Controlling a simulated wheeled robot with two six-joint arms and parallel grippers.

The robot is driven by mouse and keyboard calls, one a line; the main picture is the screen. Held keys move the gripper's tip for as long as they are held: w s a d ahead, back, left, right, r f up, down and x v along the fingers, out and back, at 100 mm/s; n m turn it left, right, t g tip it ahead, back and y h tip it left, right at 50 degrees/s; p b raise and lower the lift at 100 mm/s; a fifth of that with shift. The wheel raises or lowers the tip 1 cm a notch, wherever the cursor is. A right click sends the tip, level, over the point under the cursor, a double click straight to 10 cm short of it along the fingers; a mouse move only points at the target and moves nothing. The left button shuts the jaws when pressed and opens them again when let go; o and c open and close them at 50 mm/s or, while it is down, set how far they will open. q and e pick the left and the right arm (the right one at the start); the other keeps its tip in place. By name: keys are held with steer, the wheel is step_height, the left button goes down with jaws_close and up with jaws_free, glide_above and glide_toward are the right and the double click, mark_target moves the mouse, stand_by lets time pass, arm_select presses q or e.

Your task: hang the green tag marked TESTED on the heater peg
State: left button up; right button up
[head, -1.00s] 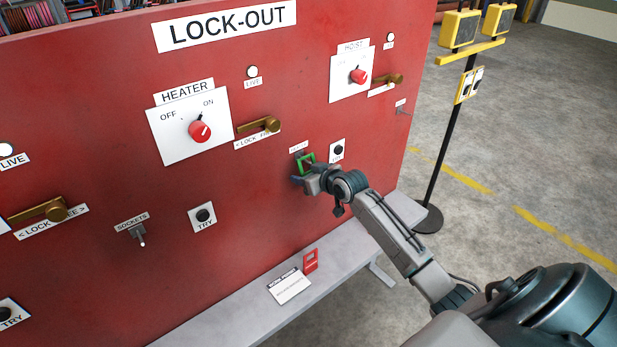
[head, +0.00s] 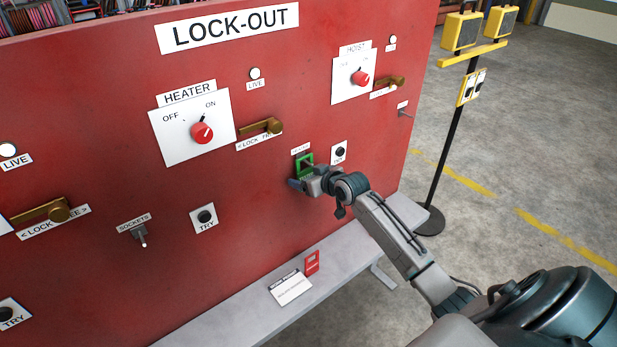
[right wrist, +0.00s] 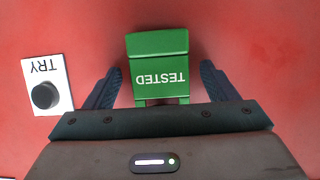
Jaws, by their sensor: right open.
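The green tag (head: 304,160) is at the red board, just under a small white label (head: 301,149) too small to read surely. In the right wrist view the tag (right wrist: 160,58) shows its word TESTED upside down. My right gripper (head: 303,179) is open in front of the board, at the tag's lower part. Its two dark fingers (right wrist: 160,82) stand one on each side of the tag, with gaps showing. The heater peg is hidden behind the tag and gripper, so how the tag sits on it cannot be seen. My left gripper is not in view.
A TRY button (head: 340,152) is close right of the gripper; it also shows in the wrist view (right wrist: 47,92). A brass handle (head: 262,127) sticks out above. Below, a grey shelf (head: 225,318) holds a white card (head: 290,288) and a red tag (head: 312,262).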

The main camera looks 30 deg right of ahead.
steer(key=shift+s, duration=0.1)
steer(key=b+v, duration=0.2)
steer(key=v, duration=0.8)
steer(key=shift+s+r+b, duration=0.2)
steer(key=shift+s+b, duration=0.1)
steer(key=shift+b, duration=0.1)
